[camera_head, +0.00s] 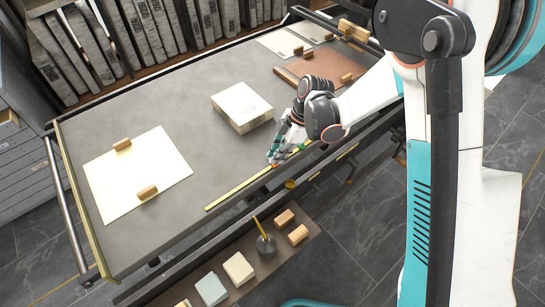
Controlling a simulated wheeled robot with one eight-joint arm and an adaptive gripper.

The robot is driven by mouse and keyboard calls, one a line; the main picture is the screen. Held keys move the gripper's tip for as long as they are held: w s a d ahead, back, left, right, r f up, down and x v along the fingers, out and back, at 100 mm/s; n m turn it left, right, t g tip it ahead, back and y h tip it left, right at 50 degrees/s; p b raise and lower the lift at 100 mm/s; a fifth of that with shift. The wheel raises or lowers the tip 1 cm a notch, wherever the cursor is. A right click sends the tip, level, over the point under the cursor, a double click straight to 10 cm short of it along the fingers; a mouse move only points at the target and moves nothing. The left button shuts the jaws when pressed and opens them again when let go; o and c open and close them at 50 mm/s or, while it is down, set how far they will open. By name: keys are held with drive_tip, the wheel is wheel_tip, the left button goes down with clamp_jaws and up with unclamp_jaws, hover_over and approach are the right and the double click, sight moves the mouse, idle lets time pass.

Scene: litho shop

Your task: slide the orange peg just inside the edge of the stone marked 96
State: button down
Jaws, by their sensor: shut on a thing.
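My gripper (278,158) is low over the front edge of the grey table, beside a long yellow strip. It is shut on a small orange thing (275,165), which I take to be the orange peg. The fingers hide most of it, and I cannot tell whether it touches the table. A cream block (240,105) lies on the table, behind and left of my gripper and apart from it. I cannot read the number 96 on any stone from here.
The grey table (150,110) has free room around the cream block. A pale sheet (137,178) with two wooden blocks lies at left. A brown board (318,68) lies at the back right. Below the front edge, a shelf holds a dark pot (266,245) and several small blocks.

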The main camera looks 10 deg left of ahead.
drive_tip(key=c, duration=1.5)
unclamp_jaws()
drive_tip(key=shift+c, duration=0.2)
drive_tip(key=v, duration=1.2)
